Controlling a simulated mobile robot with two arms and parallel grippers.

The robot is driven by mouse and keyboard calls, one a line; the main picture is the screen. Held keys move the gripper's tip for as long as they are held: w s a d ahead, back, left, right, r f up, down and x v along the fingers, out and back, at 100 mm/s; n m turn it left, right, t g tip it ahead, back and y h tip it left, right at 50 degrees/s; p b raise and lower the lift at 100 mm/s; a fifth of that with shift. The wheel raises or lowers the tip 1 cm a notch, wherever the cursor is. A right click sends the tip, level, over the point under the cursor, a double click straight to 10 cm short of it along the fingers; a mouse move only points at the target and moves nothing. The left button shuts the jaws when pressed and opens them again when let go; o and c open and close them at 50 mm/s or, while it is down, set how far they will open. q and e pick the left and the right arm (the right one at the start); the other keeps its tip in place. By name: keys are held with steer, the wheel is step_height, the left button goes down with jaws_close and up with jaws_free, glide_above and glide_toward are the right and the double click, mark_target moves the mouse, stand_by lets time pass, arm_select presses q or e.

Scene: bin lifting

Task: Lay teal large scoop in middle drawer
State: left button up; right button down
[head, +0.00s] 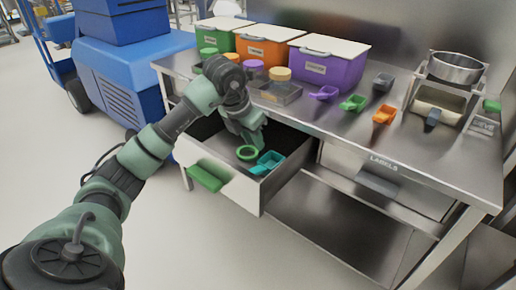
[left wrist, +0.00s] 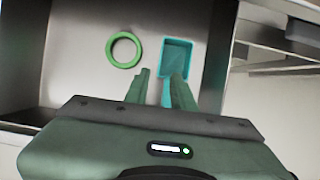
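The teal scoop (head: 267,162) lies in the open drawer (head: 233,186), near its right side. In the left wrist view the scoop (left wrist: 176,54) shows its bowl pointing away, with its handle towards me and partly hidden by a finger. My left gripper (head: 252,143) is lowered into the drawer, above the scoop's handle end. In the left wrist view its two fingers (left wrist: 160,78) are apart, with part of the teal handle showing between them. I cannot tell whether they touch it. My right gripper is not in view.
A green ring (head: 247,153) lies beside the scoop in the drawer. The counter above holds green, orange and purple bins (head: 329,64), small scoops (head: 384,113) and a metal pot stand (head: 440,97). A drawer marked LABELS (head: 384,181) is shut at the right.

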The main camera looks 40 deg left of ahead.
arm_select(q)
steer(key=shift+v, duration=2)
